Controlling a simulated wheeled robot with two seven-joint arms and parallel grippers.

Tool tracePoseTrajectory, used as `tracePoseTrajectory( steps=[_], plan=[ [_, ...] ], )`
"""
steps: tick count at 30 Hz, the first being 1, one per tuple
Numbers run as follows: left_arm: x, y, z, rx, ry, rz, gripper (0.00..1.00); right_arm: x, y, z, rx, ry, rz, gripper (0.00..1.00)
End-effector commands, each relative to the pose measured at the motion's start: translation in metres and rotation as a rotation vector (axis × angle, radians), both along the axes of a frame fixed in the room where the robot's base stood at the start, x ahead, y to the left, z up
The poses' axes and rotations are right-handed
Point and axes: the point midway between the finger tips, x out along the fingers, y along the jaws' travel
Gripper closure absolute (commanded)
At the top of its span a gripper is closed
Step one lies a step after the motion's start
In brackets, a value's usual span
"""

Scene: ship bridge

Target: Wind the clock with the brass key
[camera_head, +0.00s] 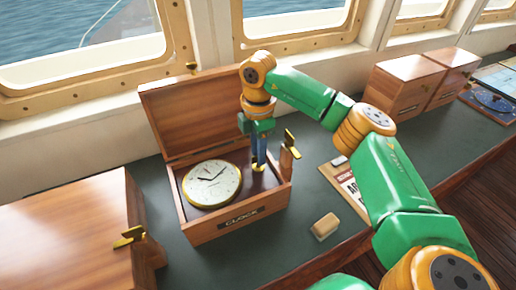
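The clock (212,183) lies face up in the left part of an open wooden box (222,228) labelled CLOCK. Its dial is white with a brass rim and dark hands. My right gripper (258,163) points down into the box, to the right of the clock and apart from its dial. A small brass piece, apparently the brass key (258,168), shows at the fingertips. The fingers look close together, but the view is too small and side-on to tell whether they are closed on it. My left gripper is not in view.
The box lid (200,110) stands open behind the clock. A closed wooden box (70,235) with a brass latch is at the left. A sponge-like block (325,226) and a paper board (345,185) lie right of the clock box. More boxes (405,85) stand farther right.

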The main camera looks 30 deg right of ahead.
Motion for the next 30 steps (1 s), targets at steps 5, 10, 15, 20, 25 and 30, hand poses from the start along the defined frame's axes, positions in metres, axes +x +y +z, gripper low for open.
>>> tracePoseTrajectory(
  steps=[5, 10, 15, 20, 25, 30],
  plan=[
    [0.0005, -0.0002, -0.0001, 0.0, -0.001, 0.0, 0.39, 0.0, 0.0, 0.0003, 0.0, 0.0, 0.0, 1.0],
    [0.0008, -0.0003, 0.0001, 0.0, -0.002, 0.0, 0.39, 0.0, 0.0001, 0.0003, 0.0, 0.0, 0.001, 1.0],
    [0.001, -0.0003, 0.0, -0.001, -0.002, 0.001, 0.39, 0.0001, 0.0, 0.0004, 0.0, 0.0, 0.022, 1.0],
    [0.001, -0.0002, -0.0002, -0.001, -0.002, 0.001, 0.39, 0.0003, 0.0001, 0.0005, 0.0, 0.0, 0.091, 1.0],
    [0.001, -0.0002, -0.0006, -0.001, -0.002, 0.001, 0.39, 0.0005, 0.0001, 0.0006, 0.001, -0.001, 0.22, 1.0],
    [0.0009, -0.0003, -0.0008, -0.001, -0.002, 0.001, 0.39, 0.0006, 0.0001, 0.0008, 0.001, -0.001, 0.381, 1.0]
  ],
)
